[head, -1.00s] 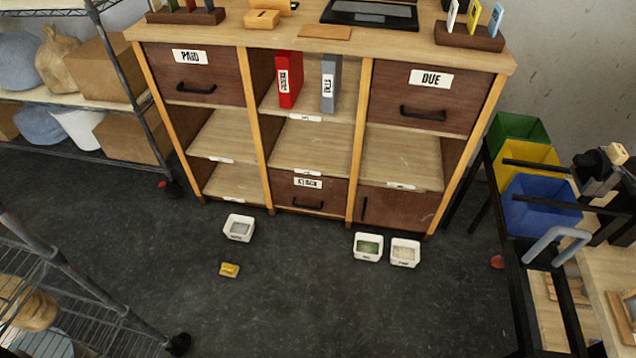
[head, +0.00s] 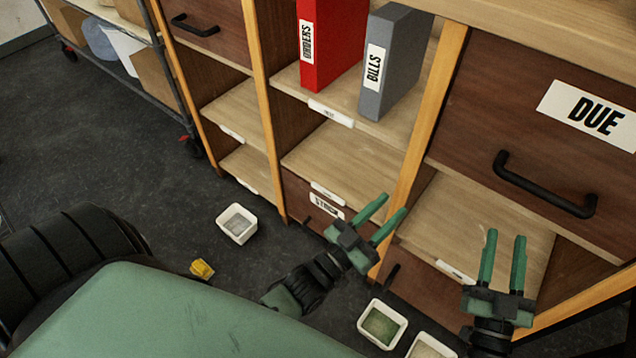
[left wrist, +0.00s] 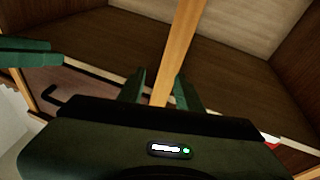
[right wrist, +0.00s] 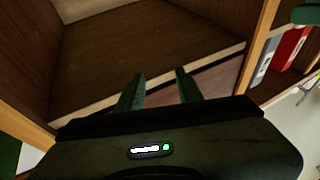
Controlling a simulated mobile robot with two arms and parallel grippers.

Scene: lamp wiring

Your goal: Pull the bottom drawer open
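The bottom drawer (head: 298,194) is a dark brown front with a white label, low in the middle column of the cabinet. It looks closed, and my left gripper partly covers it and its black handle. My left gripper (head: 393,207) is open and empty, in front of the drawer's right side and the upright post. Its spread fingers also show in the left wrist view (left wrist: 160,84), with the wooden post behind them. My right gripper (head: 506,236) is open and empty, in front of the right column's lower shelf. Its fingers are apart in the right wrist view (right wrist: 160,76).
The DUE drawer (head: 470,110) with a black handle is above my right gripper. A red binder (head: 335,45) and a grey binder (head: 400,60) stand on the middle shelf. White bins (head: 237,224) (head: 382,325) and a yellow object (head: 202,269) are on the floor.

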